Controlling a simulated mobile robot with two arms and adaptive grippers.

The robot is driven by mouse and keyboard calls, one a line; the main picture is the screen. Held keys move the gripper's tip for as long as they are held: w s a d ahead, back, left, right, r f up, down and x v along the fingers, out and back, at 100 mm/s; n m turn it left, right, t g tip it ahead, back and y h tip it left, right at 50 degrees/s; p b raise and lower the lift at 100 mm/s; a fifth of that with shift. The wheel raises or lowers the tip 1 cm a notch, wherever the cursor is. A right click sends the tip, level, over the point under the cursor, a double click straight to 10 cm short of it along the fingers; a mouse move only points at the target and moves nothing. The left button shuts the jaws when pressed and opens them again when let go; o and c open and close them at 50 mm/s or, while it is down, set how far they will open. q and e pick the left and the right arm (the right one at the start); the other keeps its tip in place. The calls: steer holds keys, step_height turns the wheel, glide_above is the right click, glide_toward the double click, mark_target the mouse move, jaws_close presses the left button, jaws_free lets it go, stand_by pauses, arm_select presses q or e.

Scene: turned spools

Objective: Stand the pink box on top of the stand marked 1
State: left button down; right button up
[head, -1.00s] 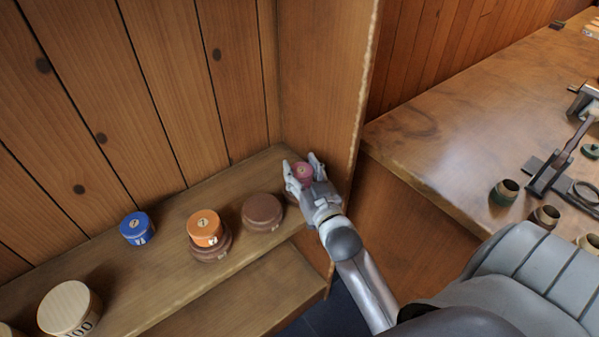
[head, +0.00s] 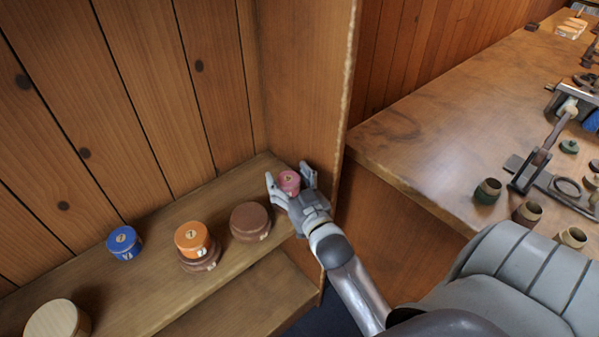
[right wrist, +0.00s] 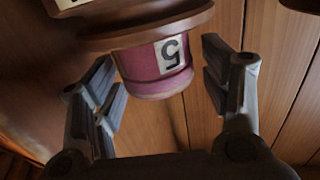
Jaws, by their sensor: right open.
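The pink box (head: 289,183) is a small round box at the right end of the shelf. My right gripper (head: 289,177) is open, with one finger on each side of it. The right wrist view appears upside down. There the pink box (right wrist: 155,72), with a white numeral label that looks like 5, rests on a wider brown stand (right wrist: 150,27), with gaps to both fingers (right wrist: 160,85). A bare brown stand (head: 250,222) is just left of the gripper. Another stand (head: 200,260) bears an orange box (head: 192,239). I cannot read the stands' marks. My left gripper is out of view.
A blue box (head: 123,243) and a pale round box (head: 57,320) stand further left on the shelf (head: 150,280). A wooden side panel (head: 305,90) rises close behind the gripper. A workbench (head: 430,130) with cups and tools lies to the right.

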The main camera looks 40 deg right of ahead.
steer(key=s+a+b, duration=0.1)
steer(key=s+a, duration=0.1)
steer(key=s, duration=0.9)
steer(key=shift+s+a, duration=0.15)
